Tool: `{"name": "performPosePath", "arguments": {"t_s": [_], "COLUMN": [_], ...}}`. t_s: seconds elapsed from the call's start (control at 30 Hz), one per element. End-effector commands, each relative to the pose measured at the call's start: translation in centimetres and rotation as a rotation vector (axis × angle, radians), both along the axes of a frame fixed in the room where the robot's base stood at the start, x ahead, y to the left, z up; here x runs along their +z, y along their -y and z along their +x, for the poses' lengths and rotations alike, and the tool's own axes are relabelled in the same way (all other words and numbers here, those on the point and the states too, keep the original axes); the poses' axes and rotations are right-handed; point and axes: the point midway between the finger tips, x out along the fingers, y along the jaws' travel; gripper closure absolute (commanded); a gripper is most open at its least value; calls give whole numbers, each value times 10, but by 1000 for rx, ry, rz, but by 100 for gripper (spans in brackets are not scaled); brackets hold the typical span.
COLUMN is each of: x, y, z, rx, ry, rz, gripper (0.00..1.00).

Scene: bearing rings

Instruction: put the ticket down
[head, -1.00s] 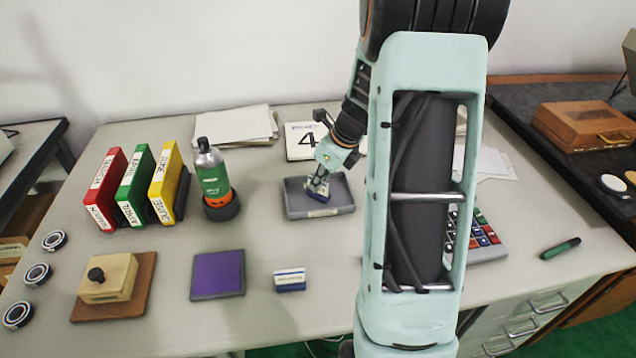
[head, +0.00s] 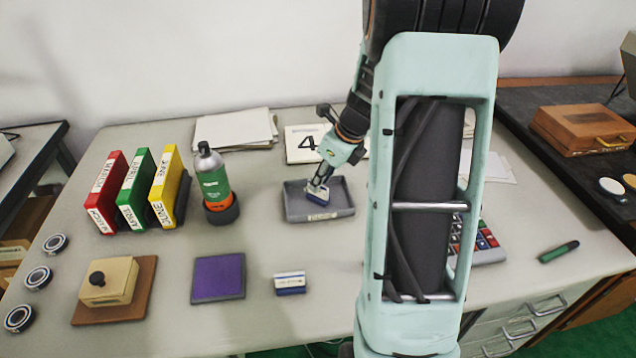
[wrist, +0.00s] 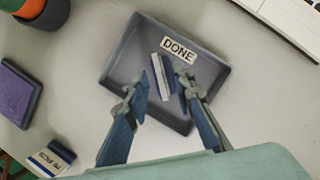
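The ticket (head: 320,197), a small white and blue block, is inside the grey tray (head: 346,211). In the wrist view the ticket (wrist: 160,76) lies between my two fingertips, slightly turned, over the tray floor. My gripper (head: 320,186) points down into the tray from above. Its fingers (wrist: 164,80) stand apart on either side of the ticket, with a small gap at the tips, and look open. The tray (wrist: 120,62) carries a label reading DONE. The exact contact under the ticket is hard to see.
A second white and blue block (head: 290,283) stands in front of the tray, beside a purple pad (head: 218,276). A green bottle (head: 212,180) and coloured binders (head: 135,190) stand left. A number 4 card (head: 300,145) is behind. A keypad (head: 482,240) is right.

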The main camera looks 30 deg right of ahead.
Motion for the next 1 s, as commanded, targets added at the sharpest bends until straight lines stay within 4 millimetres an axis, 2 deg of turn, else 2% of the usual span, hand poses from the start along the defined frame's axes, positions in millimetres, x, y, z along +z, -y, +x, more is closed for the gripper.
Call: {"name": "performPosePath", "arguments": {"t_s": [0.03,0.2,0.4,0.6,1.0], "x": [15,50,77,87,86], "y": [3,10,15,17,17], "z": [-4,-16,-27,-32,-32], "rx": [0,-1,-1,1,0], "ry": [3,3,2,0,-1], "rz": [-2,-1,-1,0,0], "gripper": [77,77,77,77,77]}}
